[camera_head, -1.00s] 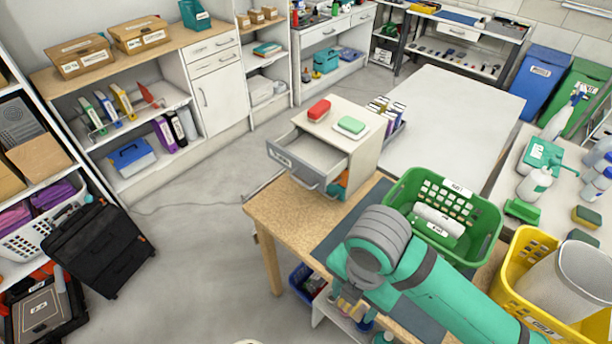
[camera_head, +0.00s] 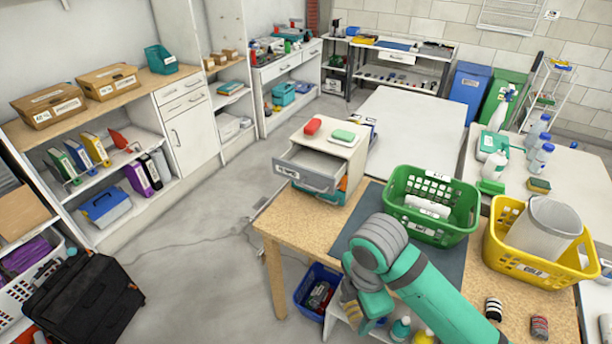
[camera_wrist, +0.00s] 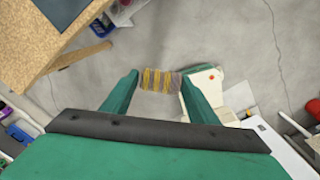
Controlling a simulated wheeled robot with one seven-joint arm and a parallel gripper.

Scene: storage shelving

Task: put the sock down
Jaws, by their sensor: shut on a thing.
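The rolled sock (camera_wrist: 160,79), striped yellow and grey, is pinched between the two green fingers of my gripper (camera_wrist: 161,84) in the wrist view. It hangs over the grey floor, apart from any surface that I can see. In the head view the sock (camera_head: 350,306) shows partly beside my green gripper (camera_head: 362,304), low in front of the wooden table (camera_head: 273,228). Two more rolled striped items that look like socks, one dark (camera_head: 493,309) and one grey and red (camera_head: 539,327), lie on the table at the lower right.
A green basket (camera_head: 399,212) and a yellow basket (camera_head: 510,262) stand on the table. A small drawer unit (camera_head: 340,160) has its top drawer open. A blue bin (camera_head: 303,292) sits on the floor below the table.

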